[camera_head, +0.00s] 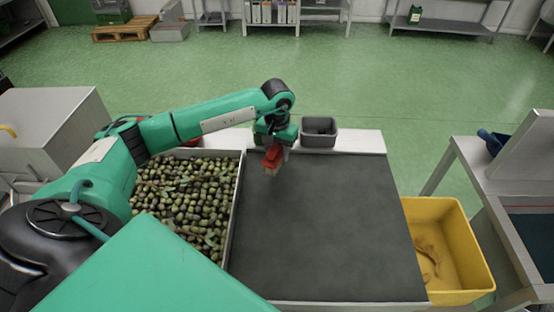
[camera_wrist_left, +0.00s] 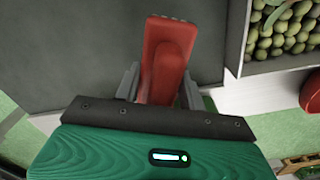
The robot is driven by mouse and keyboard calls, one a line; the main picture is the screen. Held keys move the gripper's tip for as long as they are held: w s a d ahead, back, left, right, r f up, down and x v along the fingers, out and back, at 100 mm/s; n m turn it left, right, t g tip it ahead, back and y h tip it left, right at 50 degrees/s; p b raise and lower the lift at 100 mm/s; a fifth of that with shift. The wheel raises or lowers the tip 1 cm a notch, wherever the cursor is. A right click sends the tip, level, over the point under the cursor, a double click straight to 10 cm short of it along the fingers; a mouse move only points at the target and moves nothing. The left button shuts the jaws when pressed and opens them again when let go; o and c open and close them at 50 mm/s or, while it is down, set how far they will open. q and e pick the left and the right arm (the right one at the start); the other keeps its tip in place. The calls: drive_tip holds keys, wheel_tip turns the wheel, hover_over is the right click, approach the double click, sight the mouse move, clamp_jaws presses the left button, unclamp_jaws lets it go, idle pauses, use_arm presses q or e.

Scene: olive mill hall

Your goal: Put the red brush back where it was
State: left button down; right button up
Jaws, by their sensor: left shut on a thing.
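The red brush (camera_head: 272,157) is in my left gripper (camera_head: 275,146), above the far edge of the dark grey mat (camera_head: 325,220) close to the olive tray. In the left wrist view the red brush (camera_wrist_left: 165,55) sticks out from between the two grey fingers of my left gripper (camera_wrist_left: 160,85), which are shut on it. I cannot tell from these views whether the brush touches the mat. My right gripper is in neither view.
A tray of olives (camera_head: 240,205) lies left of the mat. A small grey bin (camera_head: 319,134) stands on the pale ledge behind it. A yellow crate (camera_head: 470,250) is at the right. A red round thing (camera_wrist_left: 312,92) shows beside the tray. The mat's middle is clear.

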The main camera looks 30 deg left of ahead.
use_arm(q)
wheel_tip(320, 180, down, 4)
drive_tip(key=shift+r+p, duration=0.1)
drive_tip(key=shift+p, duration=0.25)
drive_tip(key=shift+f, duration=0.45)
drive_tip(key=c, duration=0.8)
unclamp_jaws()
drive_tip(key=shift+f, duration=0.1)
drive_tip(key=shift+c, duration=0.2)
drive_tip(key=shift+r, duration=0.3)
wheel_tip(320, 180, up, 3)
drive_tip(key=shift+f+b, duration=0.15)
drive_tip(key=shift+b, duration=0.35)
wheel_tip(320, 180, up, 8)
drive_tip(key=shift+f+b, duration=0.1)
drive_tip(key=shift+b, duration=0.65)
drive_tip(key=shift+r, duration=0.55)
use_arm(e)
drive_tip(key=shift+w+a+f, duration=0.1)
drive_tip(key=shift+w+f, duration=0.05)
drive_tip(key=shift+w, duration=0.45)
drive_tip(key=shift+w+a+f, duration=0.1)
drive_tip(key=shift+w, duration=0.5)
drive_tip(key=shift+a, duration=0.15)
